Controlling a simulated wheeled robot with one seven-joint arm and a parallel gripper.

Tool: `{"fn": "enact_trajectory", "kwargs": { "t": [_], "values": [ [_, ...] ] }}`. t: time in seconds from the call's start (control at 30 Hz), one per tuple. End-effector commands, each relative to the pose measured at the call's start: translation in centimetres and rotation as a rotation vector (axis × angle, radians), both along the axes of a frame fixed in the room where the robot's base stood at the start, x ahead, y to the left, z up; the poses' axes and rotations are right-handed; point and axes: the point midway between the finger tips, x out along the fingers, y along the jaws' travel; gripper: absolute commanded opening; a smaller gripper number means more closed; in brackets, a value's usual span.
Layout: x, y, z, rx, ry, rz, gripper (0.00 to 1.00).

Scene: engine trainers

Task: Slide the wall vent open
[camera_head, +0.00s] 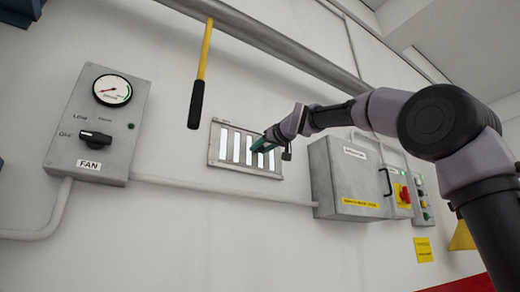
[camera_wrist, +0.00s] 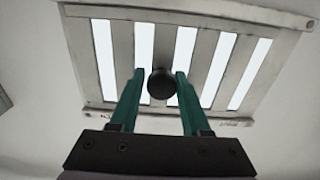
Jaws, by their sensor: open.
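The wall vent (camera_head: 227,150) is a grey metal frame with several upright slots showing bright white. It is set in the white wall, at the middle of the head view, and it fills the upper part of the wrist view (camera_wrist: 87,62). A round black knob (camera_wrist: 162,84) sits on the vent's slatted face. My gripper (camera_head: 262,147) is at the right half of the vent. In the wrist view its two green fingers (camera_wrist: 158,80) stand open on either side of the knob. I cannot tell whether either finger touches it.
A fan control box (camera_head: 98,125) with a gauge and black switch is on the left. A yellow rod with a black grip (camera_head: 201,75) hangs above the vent. A grey electrical box (camera_head: 345,180) is at right. Conduit (camera_head: 230,190) runs below the vent.

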Motion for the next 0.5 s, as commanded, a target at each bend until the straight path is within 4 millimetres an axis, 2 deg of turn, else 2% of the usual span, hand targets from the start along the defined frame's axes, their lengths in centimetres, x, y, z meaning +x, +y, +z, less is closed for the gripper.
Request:
{"fn": "enact_trajectory", "kwargs": {
  "t": [0.07, 0.37, 0.5],
  "values": [
    [0.1, -0.2, 0.0, -0.001, 0.001, -0.004, 0.71],
    [0.0, -0.1, 0.0, 0.0, 0.0, -0.001, 0.71],
    [-1.0, -0.8, 0.1, 0.001, 0.0, -0.002, 0.71]
  ]
}}
